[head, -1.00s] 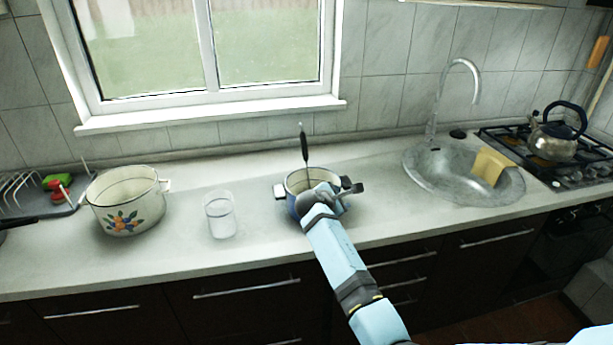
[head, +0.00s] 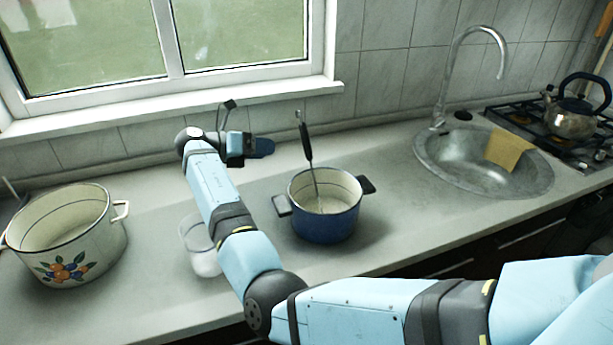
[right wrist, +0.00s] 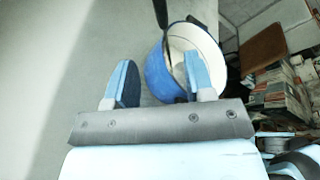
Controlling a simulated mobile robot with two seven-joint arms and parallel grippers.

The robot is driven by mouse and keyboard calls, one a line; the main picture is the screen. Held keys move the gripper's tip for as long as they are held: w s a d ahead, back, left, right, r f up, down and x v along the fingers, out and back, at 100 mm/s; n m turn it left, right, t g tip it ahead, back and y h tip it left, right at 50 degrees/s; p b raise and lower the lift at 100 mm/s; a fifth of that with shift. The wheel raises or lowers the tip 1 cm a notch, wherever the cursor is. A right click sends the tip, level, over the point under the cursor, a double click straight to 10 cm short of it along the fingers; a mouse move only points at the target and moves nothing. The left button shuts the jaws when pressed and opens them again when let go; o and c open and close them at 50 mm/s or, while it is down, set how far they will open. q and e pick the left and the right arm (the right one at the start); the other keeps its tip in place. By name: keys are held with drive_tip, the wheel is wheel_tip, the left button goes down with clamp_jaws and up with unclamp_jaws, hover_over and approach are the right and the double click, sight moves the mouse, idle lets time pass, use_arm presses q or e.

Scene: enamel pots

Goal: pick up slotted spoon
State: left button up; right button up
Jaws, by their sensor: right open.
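The slotted spoon (head: 306,142) stands tilted in a small blue pot (head: 325,225), its dark handle rising above the rim and its metal shaft going down inside. The spoon's lower end is hard to make out. My right gripper (head: 260,147) is above the counter, left of the spoon handle and apart from it. In the right wrist view its two blue fingers (right wrist: 160,78) are spread with nothing held. The blue pot (right wrist: 157,78) is beyond the fingers there, and the dark spoon handle (right wrist: 160,12) shows at the top edge. My left gripper is not in view.
A large cream pot (head: 85,265) with painted fruit stands at the left. A clear glass (head: 203,262) is partly hidden behind my right arm. The sink (head: 450,165) and a kettle (head: 575,118) are at the right. The counter between pot and sink is clear.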

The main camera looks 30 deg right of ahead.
sight(306, 153)
drive_tip(key=x, duration=0.6)
drive_tip(key=shift+s+d, duration=0.3)
drive_tip(key=shift+s, duration=0.05)
drive_tip(key=x, duration=0.6)
drive_tip(key=shift+d+f+b, duration=0.15)
drive_tip(key=shift+f+b, duration=0.15)
drive_tip(key=shift+r, duration=0.1)
clamp_jaws()
